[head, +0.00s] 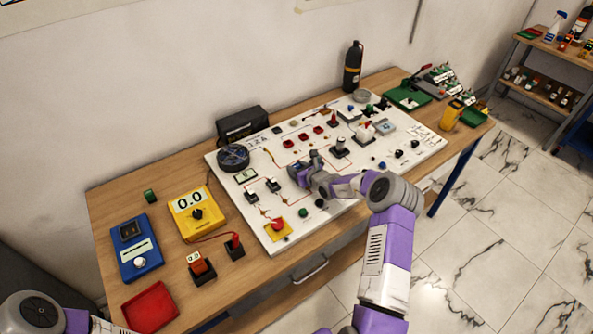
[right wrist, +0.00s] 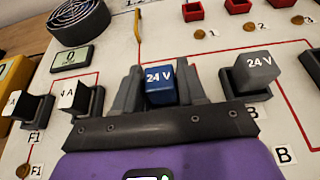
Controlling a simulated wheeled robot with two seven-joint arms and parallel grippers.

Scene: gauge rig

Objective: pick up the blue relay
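The blue relay (right wrist: 160,86), a small block marked 24 V, stands between the two fingers of my right gripper (right wrist: 161,90) in the right wrist view. In the head view my right gripper (head: 303,170) is low over the middle of the white panel (head: 226,200), and the relay is too small to make out clearly. My left gripper is out of view; only part of the left arm shows.
A grey relay (right wrist: 257,70), also marked 24 V, stands in a socket close to the right finger. Smaller blocks marked A (right wrist: 73,95) stand at the left. A yellow meter (head: 193,213), blue box (head: 136,247) and red tray (head: 150,307) lie left of the panel.

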